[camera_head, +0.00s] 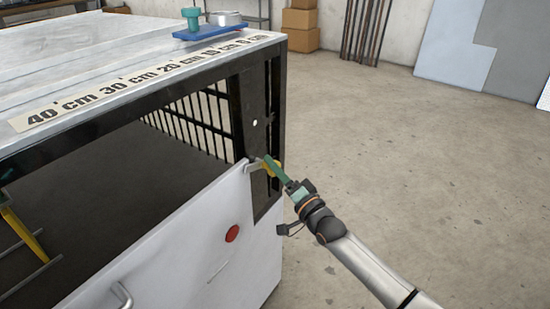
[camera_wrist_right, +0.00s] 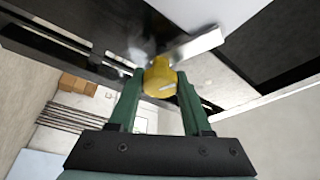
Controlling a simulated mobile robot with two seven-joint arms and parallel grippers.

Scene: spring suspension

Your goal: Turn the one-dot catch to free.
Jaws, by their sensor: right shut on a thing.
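The one-dot catch has a yellow knob (camera_wrist_right: 160,80) with a pale mark on it and a flat metal bar (camera_wrist_right: 197,42). It sits on the black corner post (camera_head: 247,100), below a single white dot. In the head view the catch bar (camera_head: 254,168) points left from the knob, at the top edge of the white panel (camera_head: 190,255). My right gripper (camera_head: 272,165) has its green fingers on both sides of the knob and is shut on it. The fingers hide part of the knob in the head view. I do not make out my left gripper.
A frame with a grey top (camera_head: 120,55) and black bars stands at left, with a centimetre scale (camera_head: 150,78) along its edge. A blue plate (camera_head: 222,31) with small parts lies on top. The panel has a red disc (camera_head: 232,233). A yellow bar (camera_head: 22,235) shows at far left. Floor at right is clear.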

